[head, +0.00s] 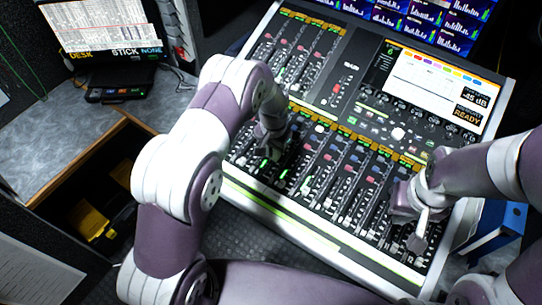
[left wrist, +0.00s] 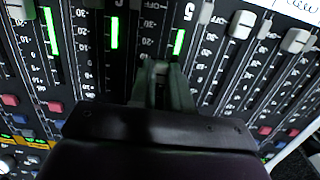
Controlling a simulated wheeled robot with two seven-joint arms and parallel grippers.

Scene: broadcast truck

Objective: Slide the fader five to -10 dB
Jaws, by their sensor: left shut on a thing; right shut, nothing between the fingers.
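The mixing console (head: 237,180) fills the middle of the head view, with a lower row of faders. My left gripper (head: 270,150) reaches down onto the left part of this row; its arm hides some strips. I take this cap as fader five. The console screen (head: 432,82) shows a readout (head: 473,97) that looks like -45 dB, above READY. My right gripper (head: 417,241) is shut and empty over the row's right end.
Neighbouring fader caps (left wrist: 242,24) stand close beside my left fingers. An upper fader bank (head: 298,48) lies behind. A desk with a monitor (head: 103,27) and an open drawer (head: 95,200) is at left. A blue binder (head: 497,232) stands at right.

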